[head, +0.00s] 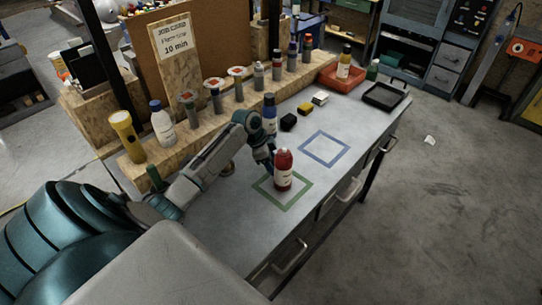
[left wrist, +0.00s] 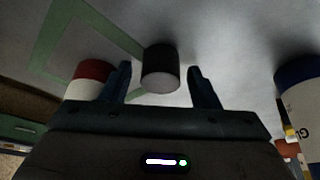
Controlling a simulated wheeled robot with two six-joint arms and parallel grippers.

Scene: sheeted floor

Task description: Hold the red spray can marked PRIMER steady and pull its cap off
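The red spray can (head: 283,172), with a pale label too small to read, stands upright inside the green outlined square on the bench. In the left wrist view its red and white body (left wrist: 90,82) shows at the left, partly behind a finger. My left gripper (head: 264,150) is low over the bench, between the red can and a blue-topped bottle (head: 269,116). In the left wrist view its fingers (left wrist: 164,88) are apart, with a small dark cylinder (left wrist: 160,68) showing in the gap, touching neither finger. My right gripper is not in view.
A blue outlined square (head: 325,133) lies empty on the bench. Black (head: 289,122) and yellow (head: 305,109) blocks lie behind it. A wooden rack (head: 225,122) with several bottles runs along the back. A red bin (head: 342,85) and a black tray (head: 384,97) stand at the far end.

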